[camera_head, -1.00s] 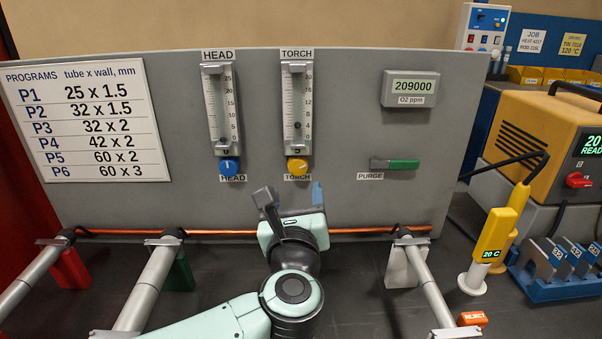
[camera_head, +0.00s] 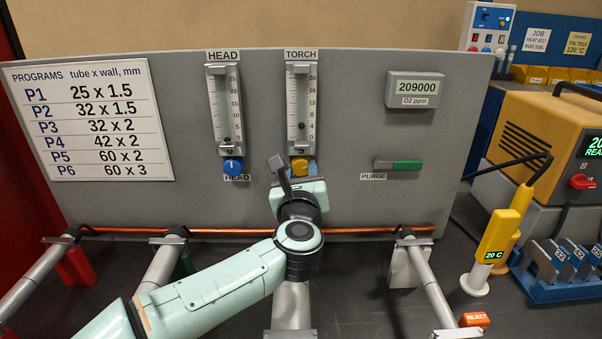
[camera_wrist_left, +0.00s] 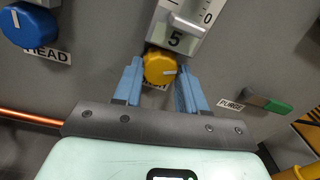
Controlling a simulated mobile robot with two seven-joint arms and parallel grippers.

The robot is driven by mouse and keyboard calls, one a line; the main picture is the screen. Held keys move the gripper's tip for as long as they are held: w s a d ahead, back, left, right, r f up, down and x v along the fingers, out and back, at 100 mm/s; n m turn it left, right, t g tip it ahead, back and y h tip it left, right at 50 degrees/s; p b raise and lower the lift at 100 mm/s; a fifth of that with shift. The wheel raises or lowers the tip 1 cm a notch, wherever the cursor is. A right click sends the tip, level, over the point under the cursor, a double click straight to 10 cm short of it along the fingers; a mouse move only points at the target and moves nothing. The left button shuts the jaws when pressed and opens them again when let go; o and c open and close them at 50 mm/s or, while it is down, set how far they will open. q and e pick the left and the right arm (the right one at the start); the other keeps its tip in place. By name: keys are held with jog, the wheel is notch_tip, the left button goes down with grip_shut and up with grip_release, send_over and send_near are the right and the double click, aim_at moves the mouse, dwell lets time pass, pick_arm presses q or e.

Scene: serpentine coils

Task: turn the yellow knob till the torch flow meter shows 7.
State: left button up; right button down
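The yellow knob (camera_head: 299,165) sits on the grey panel below the torch flow meter (camera_head: 301,108). My left gripper (camera_head: 300,178) is at the knob. In the left wrist view its two blue fingers (camera_wrist_left: 160,76) are apart, one on each side of the yellow knob (camera_wrist_left: 160,67), with gaps visible. The knob's white mark points right. The TORCH label is mostly hidden. My right gripper is not in view.
The blue knob (camera_head: 233,166) under the head flow meter (camera_head: 225,108) is left of my gripper. The green-handled purge lever (camera_head: 406,165) is to the right. A copper tube (camera_head: 375,230) runs along the panel's foot, below the knobs.

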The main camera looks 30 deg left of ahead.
pick_arm(q)
jog(key=shift+c, duration=0.7)
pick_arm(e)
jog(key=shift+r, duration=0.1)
pick_arm(q)
jog(key=m+p, duration=0.1)
jog(key=m, duration=0.2)
jog(key=shift+r, duration=0.1)
jog(key=shift+m+p, duration=0.85)
jog(key=shift+m, duration=0.65)
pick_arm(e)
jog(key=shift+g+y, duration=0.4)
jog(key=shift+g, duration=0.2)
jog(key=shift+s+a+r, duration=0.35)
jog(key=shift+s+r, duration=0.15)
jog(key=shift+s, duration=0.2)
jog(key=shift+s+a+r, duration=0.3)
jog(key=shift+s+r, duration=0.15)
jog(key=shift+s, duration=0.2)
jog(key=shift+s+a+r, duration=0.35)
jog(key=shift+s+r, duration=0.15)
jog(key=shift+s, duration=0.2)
pick_arm(q)
jog(key=o, duration=1.1)
jog(key=shift+c, duration=0.2)
